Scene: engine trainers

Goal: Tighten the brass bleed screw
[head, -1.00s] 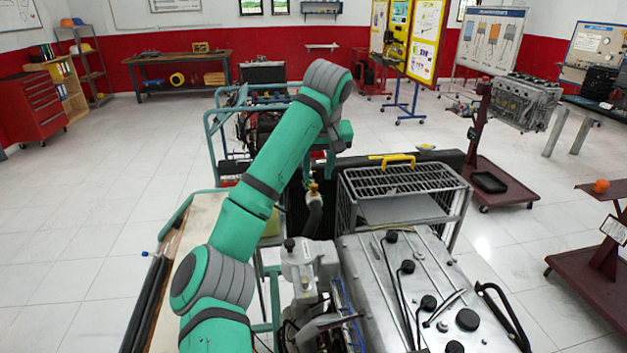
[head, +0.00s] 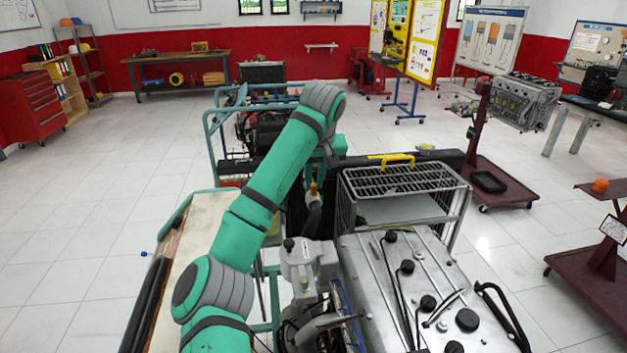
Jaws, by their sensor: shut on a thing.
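The brass bleed screw (head: 313,189) is a small golden fitting upright at the top of a black hose, left of the wire cage, in the head view. My gripper (head: 314,181) points down from the green wrist and is shut on the screw's top. The fingertips are small and dark here, partly lost against the arm and the dark radiator behind. How far the screw is turned in cannot be told.
A metal cage (head: 405,200) with a yellow handle stands close right of the screw. The engine's silver cover (head: 440,285) with black caps fills the front right. A pale bench top (head: 185,240) lies left of my arm.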

